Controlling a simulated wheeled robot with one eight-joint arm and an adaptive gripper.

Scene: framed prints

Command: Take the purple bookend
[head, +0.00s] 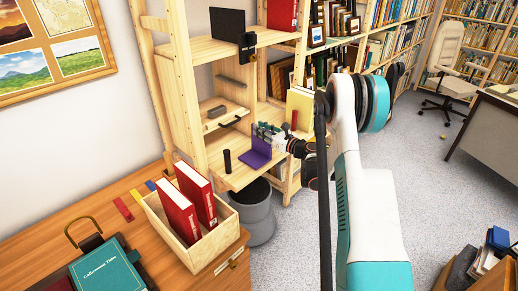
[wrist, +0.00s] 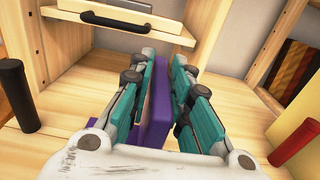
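The purple bookend (head: 256,156) stands on the pale wooden shelf board in the head view, with a flat base and an upright plate. In the wrist view its upright plate (wrist: 156,125) lies between the two teal fingers of my gripper (wrist: 164,62). The fingers are drawn close together, one along each side of the plate, and appear shut on it. In the head view my gripper (head: 268,137) reaches in from the right at the plate's top. The fingers hide part of the plate, and I cannot tell whether the base still touches the board.
A black cylinder (head: 227,161) stands left of the bookend and a red cylinder (head: 294,120) to its right. A drawer with a dark handle (wrist: 117,22) is behind. A wooden box with red books (head: 190,240) sits on the desk. A grey bin (head: 256,215) is below.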

